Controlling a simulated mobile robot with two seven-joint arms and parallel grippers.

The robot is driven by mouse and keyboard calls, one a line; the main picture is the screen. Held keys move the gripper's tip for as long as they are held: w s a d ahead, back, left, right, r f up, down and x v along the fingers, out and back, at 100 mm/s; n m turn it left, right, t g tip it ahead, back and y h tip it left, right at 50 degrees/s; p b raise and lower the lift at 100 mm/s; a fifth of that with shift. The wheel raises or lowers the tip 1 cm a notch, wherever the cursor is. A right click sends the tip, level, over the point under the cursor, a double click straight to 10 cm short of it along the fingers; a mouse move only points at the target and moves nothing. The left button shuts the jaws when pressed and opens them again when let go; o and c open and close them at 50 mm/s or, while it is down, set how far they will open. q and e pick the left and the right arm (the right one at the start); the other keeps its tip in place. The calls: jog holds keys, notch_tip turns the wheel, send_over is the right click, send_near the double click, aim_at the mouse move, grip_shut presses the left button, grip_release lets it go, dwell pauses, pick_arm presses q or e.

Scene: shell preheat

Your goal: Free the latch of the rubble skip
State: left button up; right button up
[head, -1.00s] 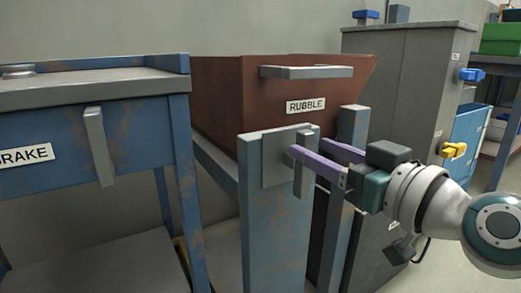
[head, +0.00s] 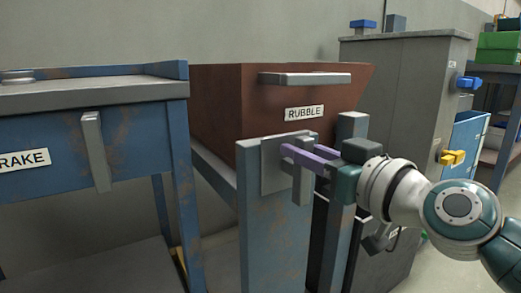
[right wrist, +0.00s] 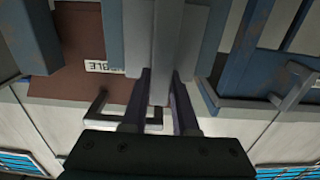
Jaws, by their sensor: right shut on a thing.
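The rubble skip (head: 217,105) is a brown tapered bin with a grey bar handle (head: 305,79) and a RUBBLE label (head: 304,113). In front of it stands a worn blue-grey post (head: 268,235) with a grey plate. The latch (head: 304,192), an upright grey bar, stands at that plate. My right gripper (head: 297,153) has its purple fingers shut on the latch, one on each side. In the right wrist view the fingers (right wrist: 160,100) flank the grey latch bar (right wrist: 163,60). The fingers partly hide the latch. My left gripper is out of view.
A blue bench (head: 80,135) with a grey lever (head: 97,150) and a label reading RAKE stands at the left. A grey cabinet (head: 395,80) with blue and yellow handles (head: 453,157) stands behind my right arm. A second post (head: 351,128) is close to my gripper.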

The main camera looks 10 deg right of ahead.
grip_shut()
jog(key=shift+m, duration=0.3)
jog(key=d+f+m+b, duration=0.1)
jog(key=m, duration=0.4)
jog(key=d+f+m+b, duration=0.1)
jog(key=m+b, duration=0.1)
jog(key=m, duration=0.4)
jog(key=w+d+f+m+b, duration=0.1)
jog(key=m, duration=0.5)
jog(key=shift+f, duration=0.15)
jog(key=shift+m, duration=0.3)
dwell(0.3)
jog(key=o, duration=0.8)
grip_release()
